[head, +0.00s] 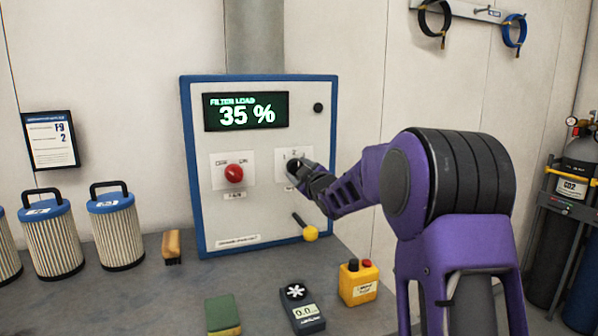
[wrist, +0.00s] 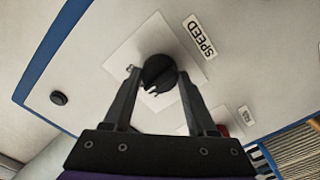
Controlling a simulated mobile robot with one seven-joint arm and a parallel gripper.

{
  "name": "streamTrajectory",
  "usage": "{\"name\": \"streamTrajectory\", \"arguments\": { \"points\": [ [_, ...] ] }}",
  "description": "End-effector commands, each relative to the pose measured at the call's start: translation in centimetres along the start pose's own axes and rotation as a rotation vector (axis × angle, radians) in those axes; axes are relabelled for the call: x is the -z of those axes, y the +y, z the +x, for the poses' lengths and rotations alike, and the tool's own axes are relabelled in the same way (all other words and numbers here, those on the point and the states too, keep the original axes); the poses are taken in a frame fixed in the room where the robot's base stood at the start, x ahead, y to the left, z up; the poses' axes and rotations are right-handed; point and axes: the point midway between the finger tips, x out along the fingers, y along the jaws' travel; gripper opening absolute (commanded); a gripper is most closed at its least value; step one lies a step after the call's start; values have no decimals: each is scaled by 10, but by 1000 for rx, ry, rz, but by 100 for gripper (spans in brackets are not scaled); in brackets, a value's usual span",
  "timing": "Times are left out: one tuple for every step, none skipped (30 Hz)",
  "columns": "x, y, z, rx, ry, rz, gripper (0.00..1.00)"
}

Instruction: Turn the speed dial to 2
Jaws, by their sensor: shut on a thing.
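The speed dial (wrist: 158,70) is a round black knob on a white plate of the control panel (head: 262,240). In the wrist view the SPEED label (wrist: 200,36) stands beside it, turned by the camera's angle. My gripper (wrist: 158,78) has one finger on each side of the dial and is shut on it. In the head view my gripper (head: 298,170) reaches the panel from the right and covers most of the dial. Small numbers show above the dial there, with a 2 (head: 294,152) near the top. I cannot tell which number the dial points to.
A red knob (head: 233,173) sits left of the dial, below a display (head: 246,111) reading FILTER LOAD 35 %. A yellow-balled lever (head: 310,233) sticks out below. A yellow button box (head: 358,283), a meter (head: 301,306), a green block (head: 222,314) and a brush (head: 172,246) lie on the bench.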

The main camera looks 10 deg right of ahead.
Motion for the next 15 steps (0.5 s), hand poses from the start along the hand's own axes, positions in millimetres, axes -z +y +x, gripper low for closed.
{"name": "streamTrajectory", "arguments": {
  "points": [
    [-1,0,0,0,-1,1,2],
    [-1,0,0,0,-1,2,2],
    [-1,0,0,0,-1,2,2],
    [-1,0,0,0,-1,2,2],
    [-1,0,0,0,-1,2,2],
    [-1,0,0,0,-1,1,2],
    [-1,0,0,0,-1,1,2],
    [-1,0,0,0,-1,1,2],
    [-1,0,0,0,-1,1,2],
    [-1,0,0,0,-1,1,61],
    [-1,0,0,0,-1,1,67],
    [-1,0,0,0,-1,1,74],
    [-1,0,0,0,-1,1,79],
    [0,0,0,0,-1,1,85],
    [0,0,0,0,-1,1,88]
  ]
}}
